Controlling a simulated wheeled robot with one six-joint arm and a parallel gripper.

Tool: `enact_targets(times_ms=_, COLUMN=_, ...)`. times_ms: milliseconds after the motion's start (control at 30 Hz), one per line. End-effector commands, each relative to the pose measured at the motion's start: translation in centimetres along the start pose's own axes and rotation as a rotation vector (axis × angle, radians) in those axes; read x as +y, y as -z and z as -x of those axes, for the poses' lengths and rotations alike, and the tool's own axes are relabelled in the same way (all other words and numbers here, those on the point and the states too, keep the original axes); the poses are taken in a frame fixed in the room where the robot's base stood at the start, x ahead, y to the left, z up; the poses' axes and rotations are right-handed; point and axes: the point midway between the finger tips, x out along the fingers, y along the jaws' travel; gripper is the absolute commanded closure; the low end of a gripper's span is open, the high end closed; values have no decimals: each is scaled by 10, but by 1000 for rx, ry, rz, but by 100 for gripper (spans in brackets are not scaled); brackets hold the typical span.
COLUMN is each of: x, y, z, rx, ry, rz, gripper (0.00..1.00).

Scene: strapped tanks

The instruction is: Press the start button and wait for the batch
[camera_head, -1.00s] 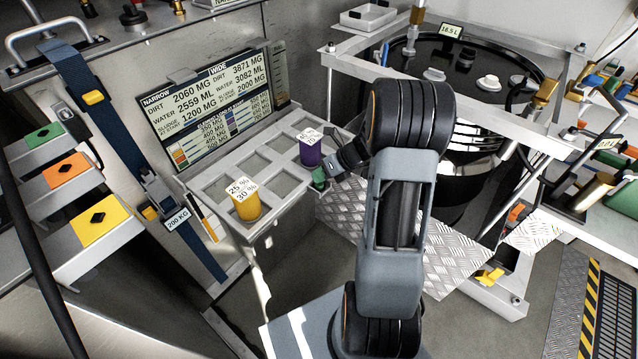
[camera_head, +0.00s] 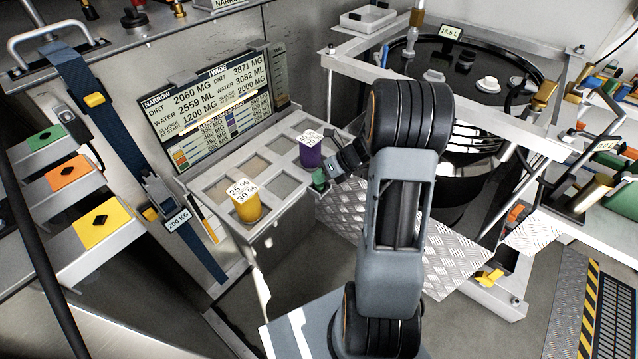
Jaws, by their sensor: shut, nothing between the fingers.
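A small green button (camera_head: 319,179) sits at the right front edge of the grey compartment tray. My gripper (camera_head: 330,173) is shut with its tips right at this button; I cannot tell whether they touch it or press it in. The tilted display panel (camera_head: 210,105) behind the tray shows NARROW and WIDE columns with dirt, water and sludge figures. A pale lit bar crosses its middle. A yellow cup (camera_head: 247,206) with a 25 % and 30 % label stands in a front compartment. A purple cup (camera_head: 310,154) with a partly blurred label stands in a rear compartment.
A round black tank (camera_head: 470,65) in a metal frame stands at the back right, with a 16.5 L tag. Green, orange and yellow blocks (camera_head: 100,218) line the left side beside a blue strap (camera_head: 105,120). My arm fills the middle.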

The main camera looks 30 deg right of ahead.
Motion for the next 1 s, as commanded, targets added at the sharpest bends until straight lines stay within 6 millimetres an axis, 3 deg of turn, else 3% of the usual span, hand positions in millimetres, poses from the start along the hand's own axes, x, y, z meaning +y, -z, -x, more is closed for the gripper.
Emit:
enact_targets(times_ms=700, x=8, y=-8, z=11, rx=0, ry=0, rz=0, gripper=100)
enact_targets(times_ms=1000, x=19, y=-20, z=27, rx=0, ry=0, rz=0, gripper=100)
